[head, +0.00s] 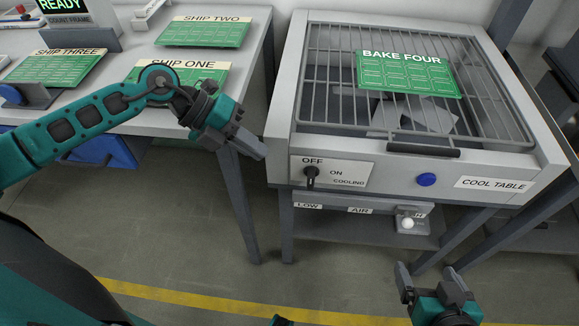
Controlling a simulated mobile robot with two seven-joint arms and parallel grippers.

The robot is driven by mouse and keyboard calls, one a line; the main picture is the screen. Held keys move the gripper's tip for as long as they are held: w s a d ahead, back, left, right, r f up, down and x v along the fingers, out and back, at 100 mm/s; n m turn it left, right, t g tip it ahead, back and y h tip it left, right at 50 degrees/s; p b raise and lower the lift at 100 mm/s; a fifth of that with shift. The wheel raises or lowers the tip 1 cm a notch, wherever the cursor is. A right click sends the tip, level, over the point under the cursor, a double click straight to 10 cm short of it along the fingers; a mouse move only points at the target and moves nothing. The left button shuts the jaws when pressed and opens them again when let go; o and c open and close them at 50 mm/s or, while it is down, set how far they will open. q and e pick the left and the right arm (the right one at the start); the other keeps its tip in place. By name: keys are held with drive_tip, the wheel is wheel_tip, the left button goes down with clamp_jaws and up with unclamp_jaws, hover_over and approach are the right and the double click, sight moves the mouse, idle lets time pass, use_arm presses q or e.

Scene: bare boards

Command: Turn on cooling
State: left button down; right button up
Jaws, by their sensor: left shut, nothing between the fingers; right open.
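The cool table (283,110) stands right of centre, with a wire rack on top. On its front panel a black rotary knob (311,175) sits between the labels OFF, ON and COOLING. Its handle points up, toward OFF. A blue button (426,180) is on the same front face, to the right. My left gripper (256,148) is shut and empty, left of the cool table and up and left of the knob, apart from it. My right gripper (432,278) is open and empty, low in front of the table, below and right of the knob.
A green BAKE FOUR board (407,74) lies on the rack. Below the panel, a LOW–AIR slider has a white knob (408,223) at its right end. A left bench (238,85) holds boards labelled SHIP ONE (183,73), TWO (203,33) and THREE (55,68). Floor in front is clear.

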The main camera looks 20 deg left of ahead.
sight(311, 177)
use_arm(q)
drive_tip(key=shift+d, duration=0.15)
drive_tip(key=b+x, duration=0.1)
drive_tip(key=x, duration=0.8)
drive_tip(key=shift+w+d+f, duration=0.1)
drive_tip(key=shift+d+f, duration=0.15)
drive_tip(key=shift+d, duration=0.05)
drive_tip(key=shift+w+r, duration=0.1)
